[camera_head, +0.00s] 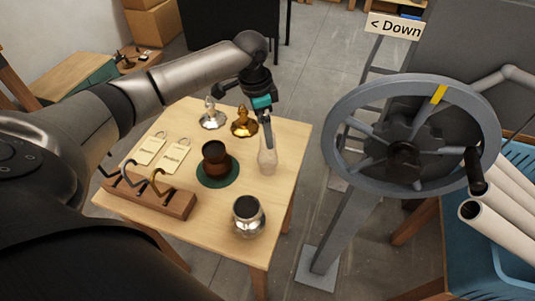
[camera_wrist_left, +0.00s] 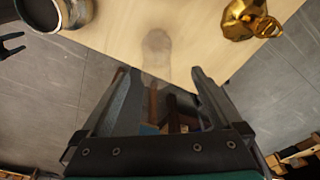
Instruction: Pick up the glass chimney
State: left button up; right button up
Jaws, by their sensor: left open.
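The glass chimney (camera_head: 267,161) is a clear, faintly visible tube standing upright near the right edge of the small wooden table. My left gripper (camera_head: 268,130) is over the chimney, fingers pointing down at its upper part. In the left wrist view the chimney (camera_wrist_left: 157,48) shows as a pale see-through shape between and just beyond the open fingertips (camera_wrist_left: 158,74). I cannot tell whether a finger touches it. My right gripper does not show clearly.
A gold fitting (camera_head: 243,122) and a silver fitting (camera_head: 212,116) stand behind left. A brown cup (camera_head: 214,157) sits on a green mat (camera_head: 218,182). A silver jar (camera_head: 249,218) stands at the front, and a hook rack (camera_head: 160,197) at left. A large handwheel (camera_head: 343,103) rises at right.

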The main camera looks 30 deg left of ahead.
aim_at(268, 154)
pick_arm(q)
jog(key=f, duration=0.2)
jog(key=d+f, duration=0.1)
jog(key=f, duration=0.1)
jog(key=shift+f, duration=0.35)
grip_shut()
dwell(0.5)
jog(key=shift+w, duration=0.1)
